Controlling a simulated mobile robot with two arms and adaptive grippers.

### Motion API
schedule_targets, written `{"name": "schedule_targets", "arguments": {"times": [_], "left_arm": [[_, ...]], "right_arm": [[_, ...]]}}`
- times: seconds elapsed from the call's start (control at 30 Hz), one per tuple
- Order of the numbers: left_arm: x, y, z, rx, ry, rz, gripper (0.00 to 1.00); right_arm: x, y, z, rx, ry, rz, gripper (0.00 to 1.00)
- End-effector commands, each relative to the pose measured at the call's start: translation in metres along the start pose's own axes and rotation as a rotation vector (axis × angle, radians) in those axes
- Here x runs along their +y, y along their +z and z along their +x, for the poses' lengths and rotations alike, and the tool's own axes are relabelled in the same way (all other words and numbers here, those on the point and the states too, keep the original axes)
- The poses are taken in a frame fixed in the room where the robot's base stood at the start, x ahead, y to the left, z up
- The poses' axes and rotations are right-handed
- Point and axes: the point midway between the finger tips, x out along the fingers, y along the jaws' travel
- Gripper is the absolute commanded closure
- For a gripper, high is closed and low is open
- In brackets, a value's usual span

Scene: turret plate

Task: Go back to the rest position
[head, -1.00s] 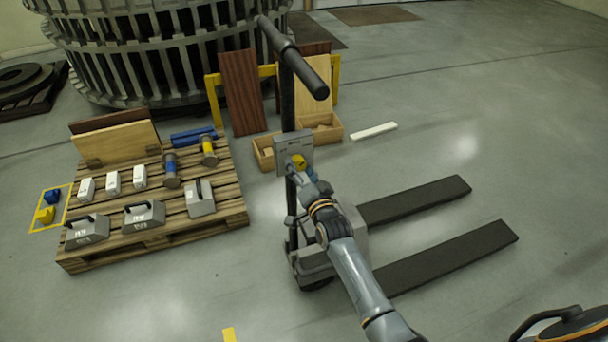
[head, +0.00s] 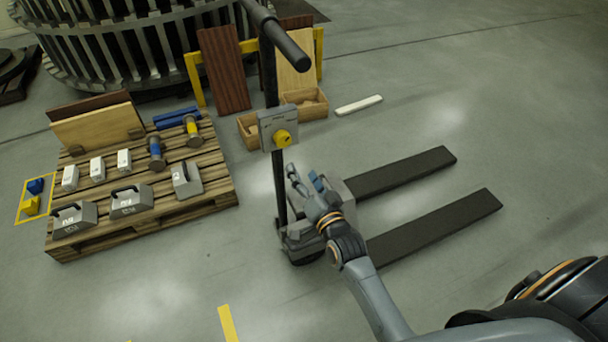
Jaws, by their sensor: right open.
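My right gripper (head: 304,182) is open and empty in the head view. It is in front of the pallet jack, below and right of the grey box (head: 265,130) with the yellow knob (head: 282,139) on the jack's post. A clear gap shows between the gripper and the knob. The pallet jack (head: 405,170) has a black T-handle and two dark forks pointing to the right. My right arm comes in from the bottom right. My left gripper is not in view.
A wooden pallet (head: 215,187) at left holds grey weights (head: 131,200), white blocks, hammers and boards. Wooden boxes (head: 311,104) and a white bar (head: 359,105) lie behind the jack. A large slatted ring stands at the back. The floor at the right is open.

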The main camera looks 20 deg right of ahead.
Motion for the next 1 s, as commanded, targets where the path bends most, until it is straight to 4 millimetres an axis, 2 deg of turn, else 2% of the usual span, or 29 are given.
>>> {"name": "schedule_targets", "arguments": {"times": [0.3,0.37,0.43,0.47,0.57,0.67,0.7,0.8,0.87,1.0], "left_arm": [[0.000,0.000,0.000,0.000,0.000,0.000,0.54],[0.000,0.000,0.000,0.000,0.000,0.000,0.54],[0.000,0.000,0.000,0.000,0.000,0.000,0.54],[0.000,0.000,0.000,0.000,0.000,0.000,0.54],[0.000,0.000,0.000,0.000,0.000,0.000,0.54],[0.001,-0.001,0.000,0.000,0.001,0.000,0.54],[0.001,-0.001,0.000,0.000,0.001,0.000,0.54],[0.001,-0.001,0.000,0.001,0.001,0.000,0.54],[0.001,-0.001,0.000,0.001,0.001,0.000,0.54],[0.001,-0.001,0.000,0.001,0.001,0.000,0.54]], "right_arm": [[0.001,0.001,0.000,-0.001,0.001,-0.001,0.35],[0.004,0.005,0.000,-0.011,0.007,-0.007,0.35],[0.015,0.020,-0.003,-0.044,0.028,-0.027,0.35],[0.021,0.030,-0.005,-0.065,0.040,-0.039,0.35],[0.055,0.077,-0.018,-0.173,0.100,-0.101,0.35],[0.098,0.134,-0.044,-0.313,0.169,-0.186,0.35],[0.115,0.157,-0.058,-0.373,0.195,-0.220,0.35],[0.156,0.208,-0.099,-0.521,0.251,-0.303,0.35],[0.181,0.235,-0.127,-0.613,0.281,-0.355,0.35],[0.233,0.289,-0.205,-0.828,0.338,-0.467,0.35]]}}
